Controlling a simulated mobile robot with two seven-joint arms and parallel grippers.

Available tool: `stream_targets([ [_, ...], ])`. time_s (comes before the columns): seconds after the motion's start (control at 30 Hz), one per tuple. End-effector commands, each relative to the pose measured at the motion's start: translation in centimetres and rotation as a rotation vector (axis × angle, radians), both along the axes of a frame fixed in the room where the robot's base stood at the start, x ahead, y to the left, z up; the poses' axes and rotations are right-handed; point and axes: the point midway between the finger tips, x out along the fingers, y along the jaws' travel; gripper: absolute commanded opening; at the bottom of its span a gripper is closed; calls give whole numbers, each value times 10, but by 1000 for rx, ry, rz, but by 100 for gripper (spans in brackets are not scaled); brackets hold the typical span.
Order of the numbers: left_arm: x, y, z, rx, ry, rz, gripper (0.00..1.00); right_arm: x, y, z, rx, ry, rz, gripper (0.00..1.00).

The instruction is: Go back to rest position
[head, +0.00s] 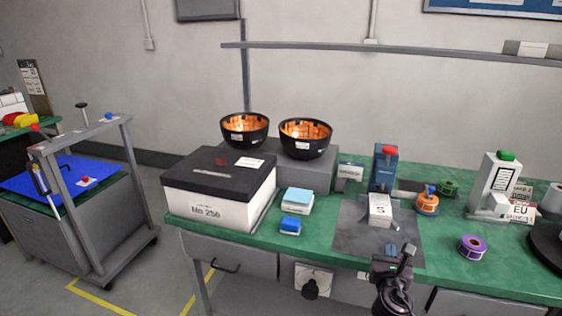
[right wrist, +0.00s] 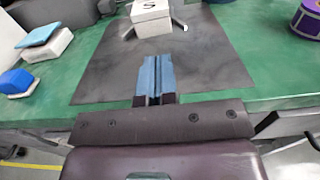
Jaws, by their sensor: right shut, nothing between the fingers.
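My right gripper (head: 391,250) is at the front edge of the green bench, over the near part of a dark grey mat. In the right wrist view its blue fingertips (right wrist: 155,76) are together with nothing between them. A small white box marked S (head: 380,212) stands on the mat beyond the fingertips, apart from them. It also shows at the top of the right wrist view (right wrist: 151,18). My left gripper is not in either view.
The mat (head: 353,241) lies on the green bench (head: 450,270). A lidded white box (head: 205,208), two black bowls (head: 245,128) and blue-and-white blocks (head: 298,202) stand left. A purple roll (head: 472,247) and orange roll (head: 427,203) are right. A grey cart (head: 95,220) stands on the left floor.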

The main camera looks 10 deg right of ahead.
Motion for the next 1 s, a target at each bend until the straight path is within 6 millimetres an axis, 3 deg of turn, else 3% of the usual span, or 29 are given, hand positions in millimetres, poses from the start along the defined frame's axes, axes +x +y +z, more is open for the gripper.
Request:
stream_targets([
  [0.17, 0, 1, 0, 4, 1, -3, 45, 0, 0, 0, 86, -52, 3, 0],
  [0.27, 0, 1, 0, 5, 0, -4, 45, 2, 2, -2, 249, -131, 14, 0],
  [0.5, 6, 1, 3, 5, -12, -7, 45, 7, 27, 5, 861, -387, 72, 0],
  [0.63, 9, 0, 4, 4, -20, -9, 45, -2, 46, 0, 1237, -493, 82, 0],
  [0.87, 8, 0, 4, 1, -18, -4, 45, -47, 85, -26, 1952, -620, -21, 0],
  [1.0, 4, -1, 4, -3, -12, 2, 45, -100, 113, -51, 2397, -671, -212, 0],
])
